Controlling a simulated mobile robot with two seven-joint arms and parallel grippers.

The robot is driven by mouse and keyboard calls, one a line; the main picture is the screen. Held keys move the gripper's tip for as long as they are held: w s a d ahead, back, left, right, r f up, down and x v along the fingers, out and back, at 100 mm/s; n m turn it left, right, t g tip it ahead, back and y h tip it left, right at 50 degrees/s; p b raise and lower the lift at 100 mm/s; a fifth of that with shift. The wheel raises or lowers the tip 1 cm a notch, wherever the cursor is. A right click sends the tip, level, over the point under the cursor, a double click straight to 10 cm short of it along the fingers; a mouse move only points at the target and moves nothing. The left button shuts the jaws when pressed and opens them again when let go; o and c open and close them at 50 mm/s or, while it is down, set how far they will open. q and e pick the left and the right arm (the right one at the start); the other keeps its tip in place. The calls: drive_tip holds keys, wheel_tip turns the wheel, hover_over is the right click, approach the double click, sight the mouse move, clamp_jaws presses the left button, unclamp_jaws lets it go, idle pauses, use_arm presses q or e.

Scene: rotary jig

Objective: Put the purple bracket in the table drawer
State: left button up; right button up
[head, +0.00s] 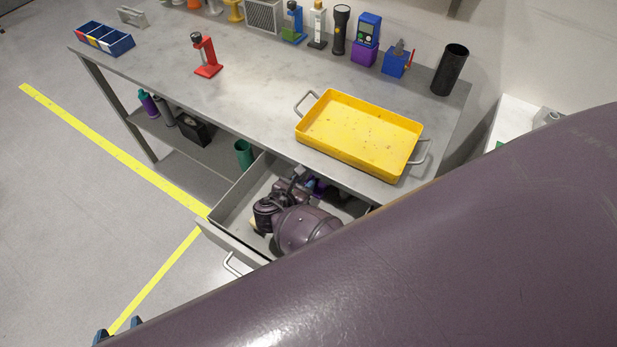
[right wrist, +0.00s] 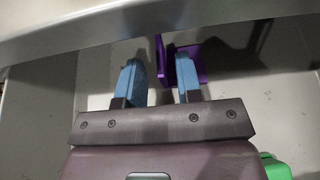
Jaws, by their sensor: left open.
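The purple bracket (right wrist: 196,65) is on the pale drawer floor in the right wrist view, with one plate upright and another to its right. The table drawer (head: 232,200) is pulled open under the table's front edge. My right gripper (right wrist: 160,84) is inside the drawer with its blue fingers apart. The bracket's upright plate shows between and beyond the fingertips, and the right finger overlaps the bracket; I cannot tell whether they touch. In the head view my wrist mostly hides this spot. My left gripper (head: 119,330) is open at the bottom left, only its fingertips showing.
A yellow tray (head: 360,134) stands on the table above the drawer. A red stand (head: 207,56) and a blue bin (head: 105,40) are further left, with several items along the back. A green object (right wrist: 274,166) is near my right gripper. My arm covers the lower right.

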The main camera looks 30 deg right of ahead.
drive_tip(key=v, duration=0.8)
drive_tip(key=shift+s+a+r, duration=0.1)
drive_tip(key=shift+s+a, duration=0.05)
drive_tip(key=shift+a, duration=0.1)
drive_tip(key=m+y, duration=0.1)
drive_tip(key=d+m+y, duration=0.1)
drive_tip(key=shift+s+m, duration=0.4)
drive_tip(key=s+d+r+m+t+y, duration=0.2)
drive_tip(key=s+d+m+y, duration=0.2)
drive_tip(key=s+m, duration=0.3)
drive_tip(key=s+d+r+m+t+y, duration=0.2)
drive_tip(key=s+d+m+y, duration=0.3)
drive_tip(key=m, duration=0.8)
drive_tip(key=shift+s+d+r+m+t, duration=0.3)
drive_tip(key=shift+s+d+t, duration=0.2)
drive_tip(key=shift+s+d, duration=0.55)
drive_tip(key=shift+f, duration=0.1)
